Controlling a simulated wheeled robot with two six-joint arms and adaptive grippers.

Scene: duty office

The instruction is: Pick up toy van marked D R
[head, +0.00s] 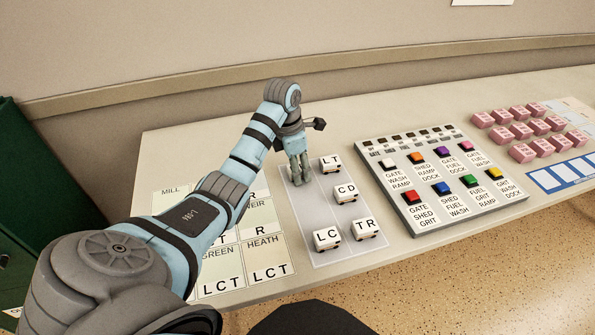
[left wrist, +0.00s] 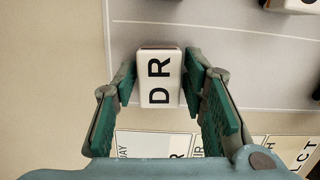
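The toy van marked D R (left wrist: 160,78) is white with black letters and sits between the fingers of my left gripper (left wrist: 160,80) in the left wrist view. In the head view my left gripper (head: 299,175) points down at the upper left of the grey tray (head: 318,212); the van is hidden there by the fingers. I cannot tell whether the van is off the tray. My right gripper is not in view.
Vans marked L T (head: 330,165), C D (head: 346,192), T R (head: 365,229) and L C (head: 327,239) stand on the tray. Lettered cards (head: 267,258) lie left of it. A button panel (head: 437,226) and pink blocks (head: 521,130) are to the right. A wall is behind.

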